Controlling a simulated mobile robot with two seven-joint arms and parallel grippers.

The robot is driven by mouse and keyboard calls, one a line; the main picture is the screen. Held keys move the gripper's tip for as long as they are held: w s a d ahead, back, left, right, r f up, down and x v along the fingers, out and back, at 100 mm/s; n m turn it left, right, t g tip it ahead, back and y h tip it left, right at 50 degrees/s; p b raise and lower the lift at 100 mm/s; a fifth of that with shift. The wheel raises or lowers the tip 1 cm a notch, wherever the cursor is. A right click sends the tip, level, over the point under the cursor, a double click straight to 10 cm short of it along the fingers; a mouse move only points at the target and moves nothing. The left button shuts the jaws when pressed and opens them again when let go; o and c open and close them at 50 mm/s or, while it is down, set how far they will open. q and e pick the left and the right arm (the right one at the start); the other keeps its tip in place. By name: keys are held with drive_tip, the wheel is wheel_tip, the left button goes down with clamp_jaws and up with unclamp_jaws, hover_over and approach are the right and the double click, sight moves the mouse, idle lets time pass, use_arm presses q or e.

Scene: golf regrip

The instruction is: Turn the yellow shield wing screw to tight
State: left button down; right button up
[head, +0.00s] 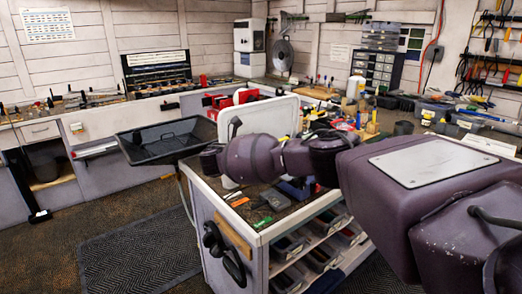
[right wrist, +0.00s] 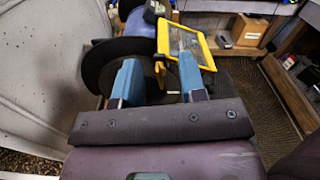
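The yellow-framed clear shield (right wrist: 187,48) shows at the top centre of the right wrist view, tilted, beside dark round discs (right wrist: 98,70) and a blue housing (right wrist: 138,26). A small black knob-like part (right wrist: 153,11) sits at the shield's upper left corner; I cannot tell whether it is the wing screw. My right gripper (right wrist: 160,80) has its two blue fingers apart, with the right finger overlapping the shield's lower edge in the picture. I cannot tell whether they touch. In the head view my right arm covers that area, and my left gripper is out of view.
A cart (head: 247,228) with bins on its shelves stands in front, tools lying on its top. A white upright panel (head: 264,118) rises behind my arm. A black tray (head: 165,139) stands at the left.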

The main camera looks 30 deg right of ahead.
drive_tip(key=shift+d, duration=0.15)
clamp_jaws()
idle(0.4)
